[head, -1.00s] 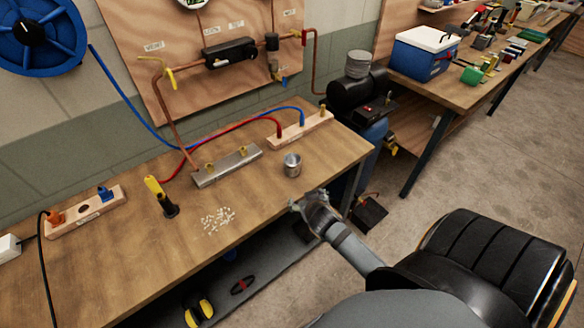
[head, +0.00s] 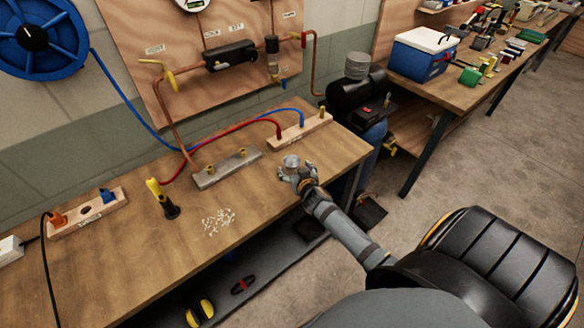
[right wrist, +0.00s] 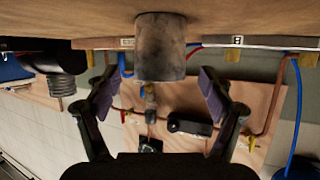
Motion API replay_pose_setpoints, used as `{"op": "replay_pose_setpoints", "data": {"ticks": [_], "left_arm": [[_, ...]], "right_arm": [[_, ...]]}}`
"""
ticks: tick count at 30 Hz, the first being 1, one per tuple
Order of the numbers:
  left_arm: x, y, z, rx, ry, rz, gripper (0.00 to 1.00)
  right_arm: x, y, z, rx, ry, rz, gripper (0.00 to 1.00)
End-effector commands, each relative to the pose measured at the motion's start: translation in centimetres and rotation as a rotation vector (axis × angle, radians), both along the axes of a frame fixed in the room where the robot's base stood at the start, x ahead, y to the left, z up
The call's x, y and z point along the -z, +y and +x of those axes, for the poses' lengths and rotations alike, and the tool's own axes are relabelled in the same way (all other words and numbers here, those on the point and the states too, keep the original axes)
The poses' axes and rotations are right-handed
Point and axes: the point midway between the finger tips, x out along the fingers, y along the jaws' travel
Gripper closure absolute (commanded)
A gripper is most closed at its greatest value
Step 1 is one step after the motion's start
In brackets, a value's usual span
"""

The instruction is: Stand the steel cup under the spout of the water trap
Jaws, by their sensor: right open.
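The steel cup (head: 291,160) stands upright on the wooden bench near its front right part. My right gripper (head: 293,174) is at the near side of the cup, open, and hides its lower part. In the right wrist view, which is upside down, the cup (right wrist: 160,48) is centred between the spread fingers (right wrist: 157,82), with a gap on each side. The water trap (head: 272,50) hangs on the upright plywood board behind the bench, above and left of the cup. My left gripper is not in view.
A metal bar with brass fittings (head: 227,168) lies left of the cup. A wooden block with red and blue hoses (head: 304,130) lies behind it. Bare bench (head: 255,195) lies between.

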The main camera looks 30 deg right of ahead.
Motion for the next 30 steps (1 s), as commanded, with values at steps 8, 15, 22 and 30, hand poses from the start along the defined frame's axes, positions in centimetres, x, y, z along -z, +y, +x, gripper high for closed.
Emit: {"op": "replay_pose_setpoints", "data": {"ticks": [8, 15, 22, 30], "left_arm": [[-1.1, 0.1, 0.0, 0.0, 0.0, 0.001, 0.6], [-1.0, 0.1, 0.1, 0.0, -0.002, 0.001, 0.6], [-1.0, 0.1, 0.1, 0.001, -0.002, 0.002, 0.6], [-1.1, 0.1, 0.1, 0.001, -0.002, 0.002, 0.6]], "right_arm": [[1.5, -1.0, 3.3, 0.001, 0.0, 0.001, 0.18], [1.6, -1.1, 3.5, -0.001, -0.001, 0.0, 0.18], [1.6, -1.1, 3.5, 0.0, 0.0, 0.0, 0.47], [1.6, -1.1, 3.5, 0.0, 0.0, 0.0, 0.83]]}}
